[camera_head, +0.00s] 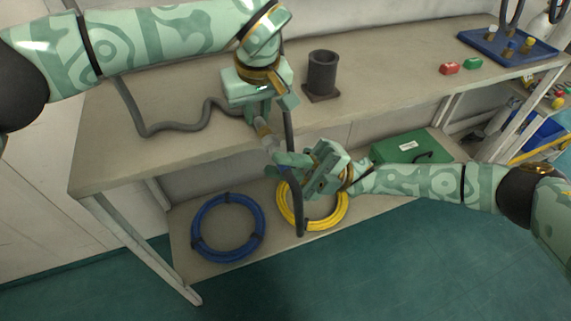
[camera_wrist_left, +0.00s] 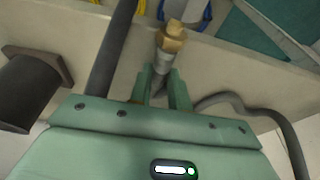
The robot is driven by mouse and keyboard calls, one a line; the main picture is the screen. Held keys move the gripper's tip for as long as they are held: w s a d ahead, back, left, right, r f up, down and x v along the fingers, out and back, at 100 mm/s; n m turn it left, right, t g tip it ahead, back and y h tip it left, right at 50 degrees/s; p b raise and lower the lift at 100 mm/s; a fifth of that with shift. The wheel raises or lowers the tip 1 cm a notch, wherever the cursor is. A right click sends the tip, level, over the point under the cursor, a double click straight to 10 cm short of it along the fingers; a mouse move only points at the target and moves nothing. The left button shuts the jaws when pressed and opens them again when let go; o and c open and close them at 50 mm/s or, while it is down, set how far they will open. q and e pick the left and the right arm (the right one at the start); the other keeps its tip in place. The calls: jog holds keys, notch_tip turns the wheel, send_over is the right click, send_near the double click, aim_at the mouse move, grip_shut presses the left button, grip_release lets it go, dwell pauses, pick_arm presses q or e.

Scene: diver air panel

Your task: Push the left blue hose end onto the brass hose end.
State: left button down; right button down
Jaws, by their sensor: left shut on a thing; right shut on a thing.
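My left gripper (camera_head: 258,112) is shut on the grey hose just behind its brass hose end (camera_head: 262,127). In the left wrist view the brass end (camera_wrist_left: 172,38) sticks out beyond the fingers, with its hexagonal collar clear. My right gripper (camera_head: 283,162) is a little below and right of the brass end, shut on a dark blue-grey hose (camera_head: 299,205). This hose comes down behind my left gripper and hangs to a low bend below my right gripper. Its end is hidden or too small to tell at the right fingers. I cannot see the two ends touching.
A dark cylindrical stand (camera_head: 322,76) is on the bench (camera_head: 180,100). Red (camera_head: 450,68) and green (camera_head: 472,63) blocks and a blue tray (camera_head: 482,48) with fittings lie to the right. Below are blue (camera_head: 198,237) and yellow (camera_head: 342,212) hose coils and a green case (camera_head: 400,148).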

jog(key=shift+w+a, duration=0.2)
jog(key=shift+w, duration=0.45)
dwell(0.3)
jog(key=c, duration=1.3)
grip_release()
